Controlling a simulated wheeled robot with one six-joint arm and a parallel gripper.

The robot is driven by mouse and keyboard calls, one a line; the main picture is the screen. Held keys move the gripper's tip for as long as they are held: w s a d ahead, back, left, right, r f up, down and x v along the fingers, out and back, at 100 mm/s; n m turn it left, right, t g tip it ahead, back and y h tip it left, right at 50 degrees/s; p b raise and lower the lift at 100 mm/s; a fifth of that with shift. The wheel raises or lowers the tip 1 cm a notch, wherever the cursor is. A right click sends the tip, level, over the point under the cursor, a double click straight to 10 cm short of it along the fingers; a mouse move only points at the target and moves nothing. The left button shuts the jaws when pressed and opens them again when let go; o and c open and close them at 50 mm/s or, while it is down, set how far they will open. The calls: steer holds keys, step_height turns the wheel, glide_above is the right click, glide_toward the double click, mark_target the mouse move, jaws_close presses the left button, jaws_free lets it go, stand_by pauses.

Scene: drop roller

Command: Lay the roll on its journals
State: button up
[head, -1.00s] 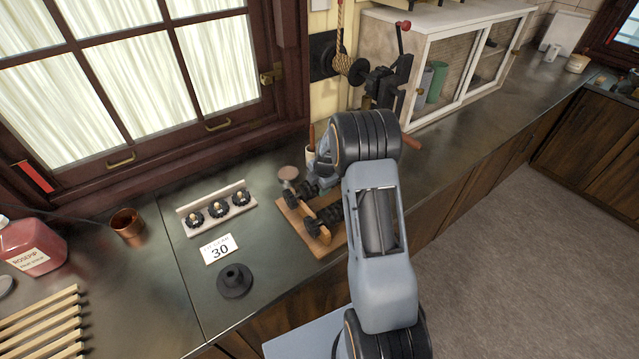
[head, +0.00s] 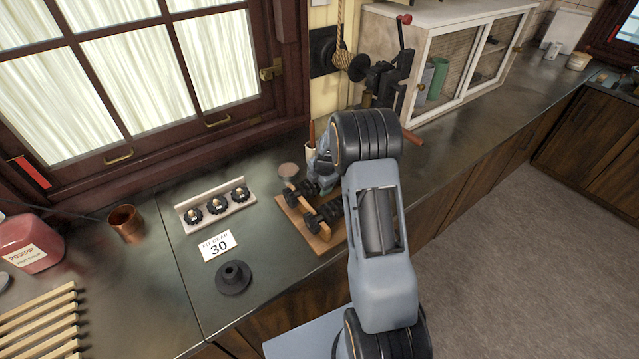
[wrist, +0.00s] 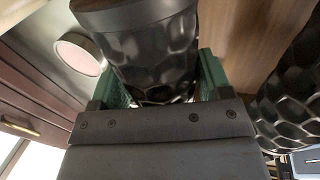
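In the wrist view a black dimpled roll (wrist: 150,55) lies between the two green finger pads of my gripper (wrist: 162,82). The pads flank it closely on both sides, and the gripper looks shut on it. In the head view my gripper (head: 322,176) is low over the back of the roll stand, partly hidden by my arm. The stand has a wooden base (head: 318,241) and light wooden uprights (head: 315,224), with black roll parts (head: 329,212) at them. Whether the held roll touches its seats cannot be told. A second dimpled black surface (wrist: 292,108) shows at right in the wrist view.
A round-topped tin (head: 289,170) stands close behind the stand. A rack with several black knobs (head: 216,204), a card reading 30 (head: 217,246) and a black flanged piece (head: 233,278) lie to the left. A hand-cranked machine (head: 385,82) stands behind.

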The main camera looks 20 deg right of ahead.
steer(key=shift+o, duration=1.1)
steer(key=shift+f, duration=0.1)
steer(key=shift+s+f, duration=0.1)
steer(key=a+b+v, duration=0.1)
steer(key=b+v, duration=0.1)
steer(key=v, duration=1.2)
steer(key=shift+d+b, duration=0.4)
steer(key=shift+d, duration=0.05)
